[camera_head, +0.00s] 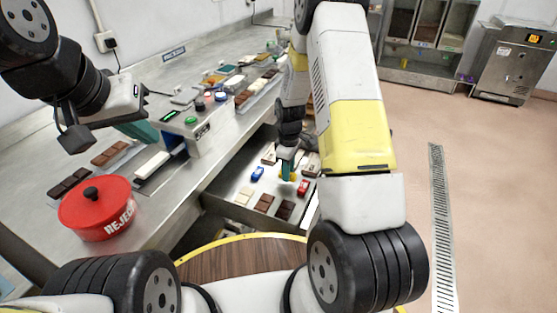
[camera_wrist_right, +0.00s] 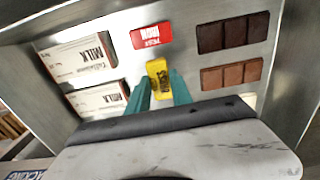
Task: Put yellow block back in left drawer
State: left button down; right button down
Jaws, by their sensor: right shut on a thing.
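The yellow block (camera_wrist_right: 158,72) sits between the two teal fingertips of my right gripper (camera_wrist_right: 160,88) in the right wrist view. The gripper is shut on it, over the inside of an open metal drawer (camera_wrist_right: 185,66). In the head view the right gripper (camera_head: 287,168) reaches down into the drawer (camera_head: 226,206), with a bit of the yellow block (camera_head: 293,177) showing beside its fingers. I cannot tell whether the block touches the drawer floor. My left gripper (camera_head: 138,130) hangs over the bench at the left; its fingers are partly hidden.
On the bench stand a red reject pot (camera_head: 95,208) and a button box (camera_head: 200,130). The floor at the right is clear.

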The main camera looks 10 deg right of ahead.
jog(key=shift+f, duration=1.5)
jog(key=c, duration=1.1)
grip_release()
jog(key=shift+f, duration=0.1)
jog(key=shift+c, duration=0.2)
